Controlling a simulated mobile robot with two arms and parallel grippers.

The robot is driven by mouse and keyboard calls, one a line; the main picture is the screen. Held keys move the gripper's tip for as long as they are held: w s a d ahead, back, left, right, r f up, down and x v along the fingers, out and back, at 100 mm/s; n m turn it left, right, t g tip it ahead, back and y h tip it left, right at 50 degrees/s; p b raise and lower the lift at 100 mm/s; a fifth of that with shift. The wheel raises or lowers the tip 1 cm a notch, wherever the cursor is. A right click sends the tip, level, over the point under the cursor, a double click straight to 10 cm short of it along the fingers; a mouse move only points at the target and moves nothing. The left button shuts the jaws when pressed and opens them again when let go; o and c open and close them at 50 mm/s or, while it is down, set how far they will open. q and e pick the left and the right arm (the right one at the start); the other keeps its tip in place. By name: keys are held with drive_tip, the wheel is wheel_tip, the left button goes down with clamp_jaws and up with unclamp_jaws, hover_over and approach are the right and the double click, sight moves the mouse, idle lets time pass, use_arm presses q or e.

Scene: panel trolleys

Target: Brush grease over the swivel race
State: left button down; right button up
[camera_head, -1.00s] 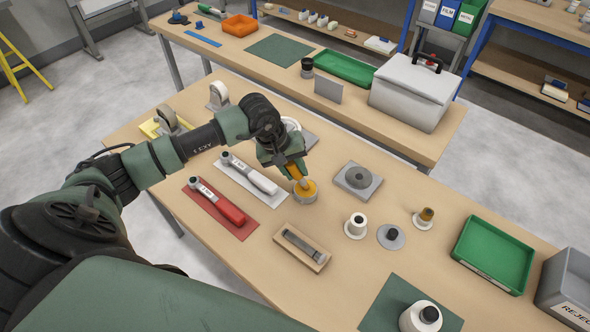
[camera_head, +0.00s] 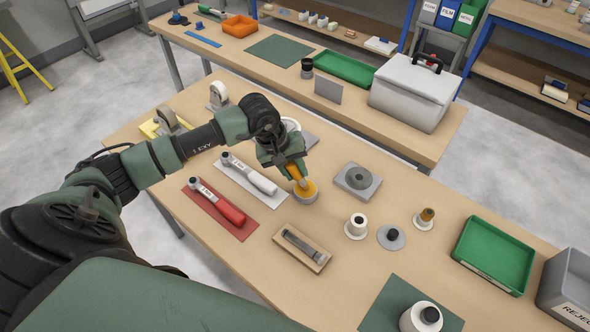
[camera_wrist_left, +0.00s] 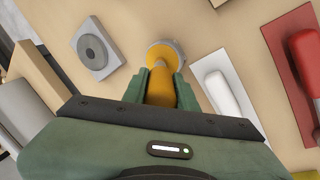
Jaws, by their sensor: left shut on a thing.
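My left gripper (camera_head: 285,158) is shut on the orange-yellow handle of a brush (camera_head: 295,173). The brush points down, and its lower end is at a small round tin (camera_head: 306,197) with amber content. In the left wrist view the brush (camera_wrist_left: 161,85) lies between the fingers (camera_wrist_left: 160,88) and overlaps the tin (camera_wrist_left: 178,50); its bristles are hidden. A grey square plate with a dark round ring, which looks like the swivel race (camera_head: 357,181), lies right of the tin. It also shows in the left wrist view (camera_wrist_left: 93,48), apart from the brush. My right gripper is not in view.
A white-handled wrench (camera_head: 252,179) and a red-handled wrench (camera_head: 217,203) lie left of the tin. A wooden block with a grey bar (camera_head: 302,247) is in front. Small pots (camera_head: 356,226) and a green tray (camera_head: 494,253) stand to the right.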

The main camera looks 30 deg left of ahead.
use_arm(q)
drive_tip(key=shift+r+p, duration=0.5)
drive_tip(key=shift+r, duration=0.65)
drive_tip(key=shift+r+p, duration=0.7)
drive_tip(key=shift+r, duration=1.6)
